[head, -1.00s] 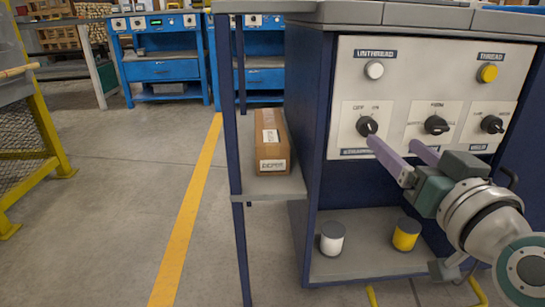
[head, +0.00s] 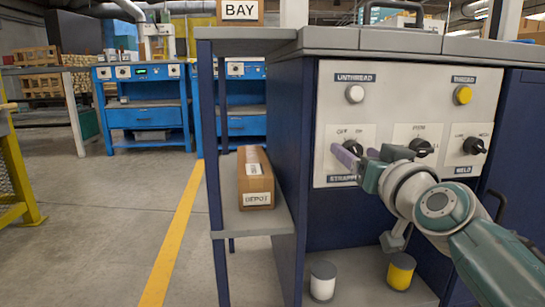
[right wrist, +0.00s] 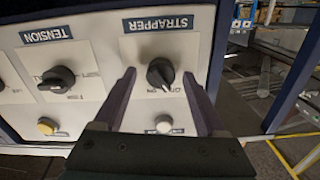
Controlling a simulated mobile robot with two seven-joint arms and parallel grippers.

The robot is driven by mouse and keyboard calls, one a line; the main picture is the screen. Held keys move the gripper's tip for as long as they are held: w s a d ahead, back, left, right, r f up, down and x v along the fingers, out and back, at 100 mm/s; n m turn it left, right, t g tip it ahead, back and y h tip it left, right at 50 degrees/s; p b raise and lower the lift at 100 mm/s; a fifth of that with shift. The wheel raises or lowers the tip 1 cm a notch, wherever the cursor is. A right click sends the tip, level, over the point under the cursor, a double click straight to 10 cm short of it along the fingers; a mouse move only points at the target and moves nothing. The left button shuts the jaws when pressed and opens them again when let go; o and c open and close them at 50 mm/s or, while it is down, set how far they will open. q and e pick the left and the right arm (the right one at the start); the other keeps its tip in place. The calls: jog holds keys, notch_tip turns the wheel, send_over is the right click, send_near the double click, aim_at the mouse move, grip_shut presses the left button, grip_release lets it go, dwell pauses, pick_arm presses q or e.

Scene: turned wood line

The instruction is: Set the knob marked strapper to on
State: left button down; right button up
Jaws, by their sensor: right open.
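The strapper knob (right wrist: 160,73) is black and round with a raised grip, on a pale plate under the STRAPPER label (right wrist: 157,24), which appears upside down in the right wrist view. Its pointer appears to lean down and slightly right there, toward the small OFF/ON lettering; exactly which mark it meets is hard to tell. My right gripper (head: 358,153) is open, its purple fingers in front of the knob and largely hiding it in the head view. In the right wrist view, the fingers stand one on each side of the knob with gaps. My left gripper is out of view.
The tension knob (right wrist: 58,78) and weld knob (head: 474,145) share the panel. A white button (head: 355,94) and yellow button (head: 463,95) sit above. A cardboard box (head: 254,180) is on the side shelf. White (head: 323,282) and yellow (head: 401,271) cans stand below.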

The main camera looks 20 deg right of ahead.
jog(key=shift+c, duration=0.3)
grip_shut()
dwell(0.4)
